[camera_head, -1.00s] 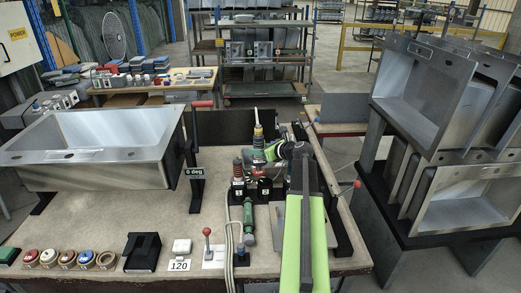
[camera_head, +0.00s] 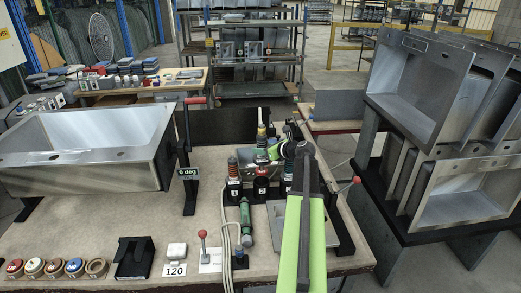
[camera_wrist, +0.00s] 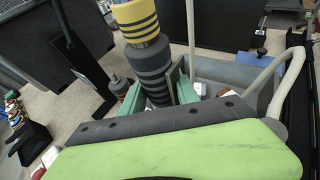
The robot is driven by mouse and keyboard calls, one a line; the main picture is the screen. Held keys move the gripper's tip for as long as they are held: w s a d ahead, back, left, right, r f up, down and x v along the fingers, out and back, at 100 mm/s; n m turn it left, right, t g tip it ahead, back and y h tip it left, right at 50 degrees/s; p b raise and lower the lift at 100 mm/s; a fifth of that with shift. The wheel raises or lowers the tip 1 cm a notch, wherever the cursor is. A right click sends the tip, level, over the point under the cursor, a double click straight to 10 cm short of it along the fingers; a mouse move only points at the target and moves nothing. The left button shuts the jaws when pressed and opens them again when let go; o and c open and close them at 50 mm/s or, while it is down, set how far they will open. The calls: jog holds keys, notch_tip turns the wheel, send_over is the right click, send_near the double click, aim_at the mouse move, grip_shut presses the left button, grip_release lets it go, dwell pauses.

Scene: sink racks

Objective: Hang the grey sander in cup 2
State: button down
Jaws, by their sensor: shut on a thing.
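The grey sander (camera_wrist: 152,65), a dark ringed body with a yellow band at the top, is upright in my gripper (camera_wrist: 158,98). In the wrist view the green jaws are on both sides of its body; its lower end is hidden. In the head view its yellow-banded top (camera_head: 262,133) stands above the row of black cups. Cup 2 (camera_head: 262,189), with a label that seems to read 2, is in the middle of the row, roughly below the sander. I cannot tell whether the sander's lower end touches the cup.
An orange-topped tool (camera_head: 232,165) stands in the left cup, labelled 3. A green tool (camera_head: 246,222) lies in front of the cups with hoses beside it. A steel sink (camera_head: 90,150) is at left; a rack of sinks (camera_head: 440,130) is at right. The front bench is partly clear.

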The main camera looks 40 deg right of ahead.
aim_at(263, 170)
notch_tip(263, 170, down, 10)
jog(key=b, duration=0.9)
jog(key=shift+r, duration=0.15)
dwell(0.6)
jog(key=shift+f+b, duration=0.65)
jog(key=shift+f, duration=0.05)
jog(key=shift+r, duration=0.1)
jog(key=c, duration=0.8)
grip_release()
jog(key=shift+c, duration=0.2)
jog(key=shift+s, duration=0.1)
jog(key=p+v, duration=0.6)
jog(key=v, duration=1.1)
jog(key=shift+p, duration=0.35)
